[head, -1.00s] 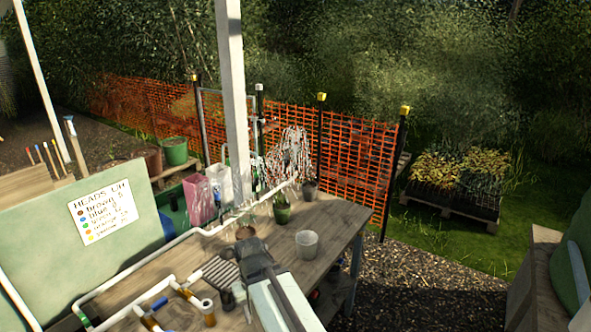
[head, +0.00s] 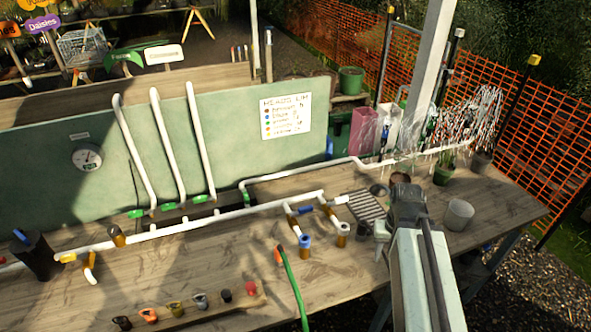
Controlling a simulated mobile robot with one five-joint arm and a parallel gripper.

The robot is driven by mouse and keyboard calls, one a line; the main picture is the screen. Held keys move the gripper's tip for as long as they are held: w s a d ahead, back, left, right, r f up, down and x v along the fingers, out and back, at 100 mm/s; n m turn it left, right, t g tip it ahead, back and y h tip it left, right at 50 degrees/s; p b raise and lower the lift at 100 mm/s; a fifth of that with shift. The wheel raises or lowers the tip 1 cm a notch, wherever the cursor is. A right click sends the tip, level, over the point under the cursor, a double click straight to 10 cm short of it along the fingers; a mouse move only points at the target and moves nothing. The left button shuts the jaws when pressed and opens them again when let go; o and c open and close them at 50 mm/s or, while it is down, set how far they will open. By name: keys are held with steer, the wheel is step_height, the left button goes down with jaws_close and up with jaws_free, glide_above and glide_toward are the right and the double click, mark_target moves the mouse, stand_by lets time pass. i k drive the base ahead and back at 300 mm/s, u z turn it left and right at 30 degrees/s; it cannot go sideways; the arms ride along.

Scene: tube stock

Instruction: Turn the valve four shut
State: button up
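A white pipe run (head: 190,226) lies along the bench with several fittings. Green fittings (head: 168,206) sit at the feet of three upright pipes. No number is readable, so I cannot tell which is valve four. My gripper (head: 404,190) is at the far end of my arm over the right of the bench, apart from these valves; its fingers are unclear.
A green hose (head: 294,288) and a wooden strip with several coloured knobs (head: 190,308) lie at the front. A dark pot (head: 36,256) stands at left. A gauge (head: 87,157) is on the green panel.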

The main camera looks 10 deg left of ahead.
mark_target(246, 201)
steer(key=u, duration=0.15)
steer(key=k, duration=0.45)
steer(key=u, duration=0.8)
steer(key=i, duration=1)
